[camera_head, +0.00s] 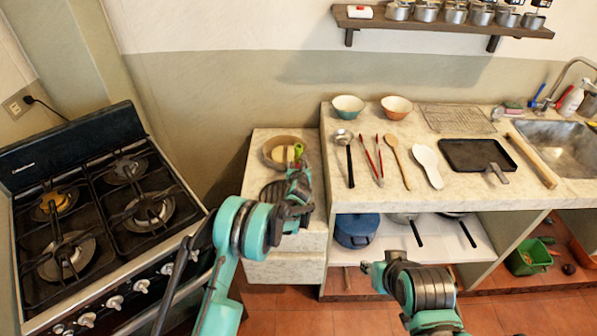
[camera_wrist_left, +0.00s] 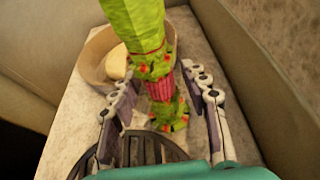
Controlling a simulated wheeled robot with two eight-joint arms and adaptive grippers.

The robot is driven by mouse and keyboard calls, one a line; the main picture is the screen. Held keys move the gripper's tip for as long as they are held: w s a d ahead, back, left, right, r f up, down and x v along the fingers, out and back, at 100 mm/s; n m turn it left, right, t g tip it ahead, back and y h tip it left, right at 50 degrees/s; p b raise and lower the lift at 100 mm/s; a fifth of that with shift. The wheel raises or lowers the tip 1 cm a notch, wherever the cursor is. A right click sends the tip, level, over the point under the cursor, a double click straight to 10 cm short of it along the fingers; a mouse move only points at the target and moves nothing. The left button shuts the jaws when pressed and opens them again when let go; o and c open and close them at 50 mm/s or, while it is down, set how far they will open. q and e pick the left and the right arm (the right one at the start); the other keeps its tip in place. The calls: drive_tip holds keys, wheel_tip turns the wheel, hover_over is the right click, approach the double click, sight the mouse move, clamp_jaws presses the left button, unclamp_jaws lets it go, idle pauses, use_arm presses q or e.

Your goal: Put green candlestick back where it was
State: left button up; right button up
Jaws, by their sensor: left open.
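The green candlestick (camera_head: 298,150) stands on the small stone counter between stove and sink. In the left wrist view the candlestick (camera_wrist_left: 162,85) is bright green with a pink-red middle and small red spots, and its upper end is cut off by the frame. My left gripper (camera_head: 299,178) is at that counter.
A tan bowl (camera_head: 270,152) with a pale item in it stands just behind the candlestick. A dark slatted round piece (camera_wrist_left: 150,150) lies in front. The stove (camera_head: 100,215) is left; the counter at right holds utensils, bowls and a black tray (camera_head: 465,153).

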use_arm(q)
clamp_jaws()
